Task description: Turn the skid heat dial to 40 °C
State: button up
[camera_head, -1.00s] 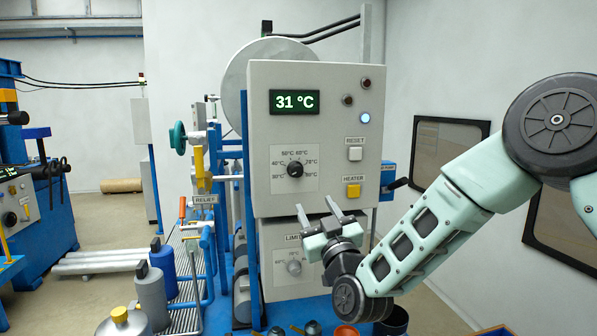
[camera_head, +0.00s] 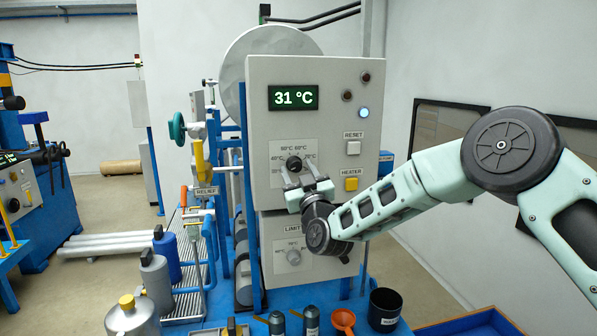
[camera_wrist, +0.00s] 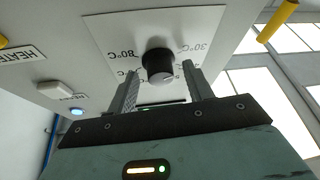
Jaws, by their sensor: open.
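The heat dial is a black knob (camera_head: 294,164) on a white scale plate (camera_head: 309,147) on the grey control panel (camera_head: 262,135). The display (camera_head: 294,97) above it reads 31 °C. My gripper (camera_head: 299,180) is open just in front of the dial, its fingers reaching toward the knob. In the wrist view the knob (camera_wrist: 159,66) sits between and a little beyond the two fingertips, with a gap on each side. The gripper and arm hide the lower part of the scale in the head view. Which mark the knob points to is hard to tell.
A white RESET button (camera_head: 353,147) and a yellow HEATER button (camera_head: 351,184) are right of the dial. A second dial marked LIMIT (camera_head: 293,257) is below. A RELIEF lever (camera_head: 200,165) stands left. An orange funnel (camera_head: 343,320) and a black bucket (camera_head: 384,309) stand below.

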jog(key=c, duration=1)
jog(key=shift+o, duration=0.2)
jog(key=shift+f+m+b, duration=0.2)
jog(key=shift+m+b, duration=0.1)
jog(key=shift+b, duration=0.35)
jog(key=b, duration=0.1)
jog(key=m+h+b, duration=0.1)
jog(key=shift+a+f+m+t+b, duration=0.1)
jog(key=shift+f+m+t+b, duration=0.05)
jog(key=shift+m+t+b, duration=0.15)
jog(key=m+h+b, duration=0.1)
jog(key=m+b, duration=0.1)
jog(key=b, duration=0.1)
jog(key=shift+a+f, duration=0.1)
jog(key=m+h+b, duration=0.1)
jog(key=m+b, duration=0.1)
jog(key=m+h+b, duration=0.2)
jog(key=m+b, duration=0.1)
jog(key=shift+s+a+t, duration=0.1)
jog(key=shift+t, duration=0.3)
jog(key=shift+r+m+h+b, duration=0.25)
jog(key=shift+m+h+b, duration=0.2)
jog(key=shift+m+b, duration=0.4)
jog(key=shift+r+m+h+b, duration=0.2)
jog(key=shift+m+h+b, duration=0.3)
jog(key=shift+m, duration=0.55)
